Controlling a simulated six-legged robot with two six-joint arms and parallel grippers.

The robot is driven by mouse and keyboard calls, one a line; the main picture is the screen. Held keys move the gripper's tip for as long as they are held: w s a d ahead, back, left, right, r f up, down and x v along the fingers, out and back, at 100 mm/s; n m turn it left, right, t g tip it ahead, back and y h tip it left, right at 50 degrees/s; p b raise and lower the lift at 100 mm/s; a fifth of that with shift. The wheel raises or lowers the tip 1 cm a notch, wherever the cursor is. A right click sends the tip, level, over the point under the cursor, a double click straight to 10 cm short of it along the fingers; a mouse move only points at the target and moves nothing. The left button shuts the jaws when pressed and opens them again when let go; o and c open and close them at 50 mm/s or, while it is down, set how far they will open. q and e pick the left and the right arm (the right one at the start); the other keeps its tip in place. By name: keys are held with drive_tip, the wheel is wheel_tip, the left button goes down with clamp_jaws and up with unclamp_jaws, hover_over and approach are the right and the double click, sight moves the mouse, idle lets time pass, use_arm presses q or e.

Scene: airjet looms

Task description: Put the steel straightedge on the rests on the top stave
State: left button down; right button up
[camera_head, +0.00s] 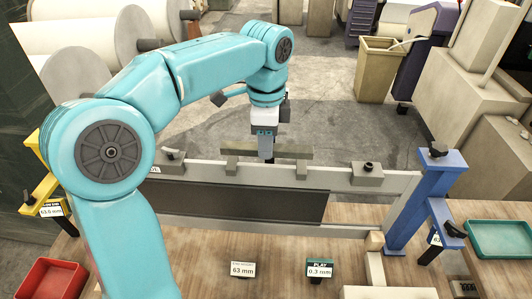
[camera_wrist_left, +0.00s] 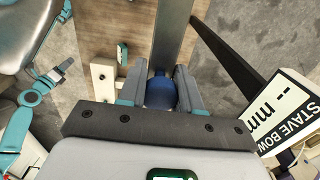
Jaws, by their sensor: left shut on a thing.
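The steel straightedge (camera_head: 293,152) is a long thin grey bar in the head view, lying level across the picture just above and behind the top stave (camera_head: 337,178). Two small grey rests (camera_head: 302,171) (camera_head: 231,166) stand on the stave. My left gripper (camera_head: 266,152) points down at the straightedge. In the left wrist view the gripper (camera_wrist_left: 160,92) is shut on a round blue knob (camera_wrist_left: 160,93), with the steel bar (camera_wrist_left: 173,35) running up from it. I cannot tell whether the straightedge touches the rests. My right gripper is not in view.
A blue post (camera_head: 416,205) stands at the stave's right end, and a yellow bracket (camera_head: 40,165) at the left. Small labels (camera_head: 243,269) (camera_head: 320,268) stand on the wooden bench. A red tray (camera_head: 49,291) and green tray (camera_head: 500,238) are at the sides.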

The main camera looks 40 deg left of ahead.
use_arm(q)
drive_tip(key=shift+f, duration=1.65)
drive_tip(key=shift+f, duration=0.15)
drive_tip(key=c, duration=0.8)
unclamp_jaws()
wheel_tip(320, 180, up, 12)
drive_tip(key=shift+w+f+p, duration=0.1)
drive_tip(key=shift+p, duration=0.7)
drive_tip(key=shift+r, duration=0.3)
